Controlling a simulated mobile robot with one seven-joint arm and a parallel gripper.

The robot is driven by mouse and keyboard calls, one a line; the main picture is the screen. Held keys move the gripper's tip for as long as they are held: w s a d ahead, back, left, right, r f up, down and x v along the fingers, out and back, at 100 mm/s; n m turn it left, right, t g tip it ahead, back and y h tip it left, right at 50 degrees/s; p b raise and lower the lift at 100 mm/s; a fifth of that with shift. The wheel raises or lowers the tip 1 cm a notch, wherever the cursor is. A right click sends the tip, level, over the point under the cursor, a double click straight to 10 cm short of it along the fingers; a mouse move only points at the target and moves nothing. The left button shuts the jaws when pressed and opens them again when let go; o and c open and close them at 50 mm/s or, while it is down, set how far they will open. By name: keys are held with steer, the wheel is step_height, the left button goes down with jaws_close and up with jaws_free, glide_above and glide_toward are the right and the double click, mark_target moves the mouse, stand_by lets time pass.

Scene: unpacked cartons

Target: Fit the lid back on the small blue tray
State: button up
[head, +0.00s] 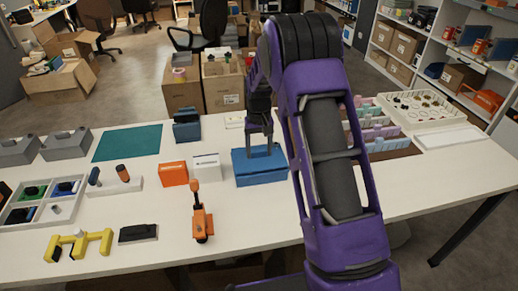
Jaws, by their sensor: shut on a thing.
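A blue tray (264,181) stands on the white table near the middle, in front of my arm. A flat blue lid (243,164) lies over its top, below my gripper (261,153). My gripper points down with its fingers shut on the lid, around its middle. The gripped part is small and partly hidden by the fingers. I cannot tell whether the lid is fully seated or slightly above the rim. My purple arm hides the area just right of the tray.
A white box (206,168) and an orange box (173,174) stand left of the tray. An orange tool (201,220) stands in front of them. A darker blue container (187,127) is farther back. The table front, below the tray, is clear.

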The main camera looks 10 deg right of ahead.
steer(key=shift+f+b, duration=0.3)
steer(key=shift+f, duration=0.3)
steer(key=o, duration=1.5)
step_height(320, 180, up, 18)
steer(key=shift+f+p, duration=0.2)
steer(key=shift+p, duration=0.55)
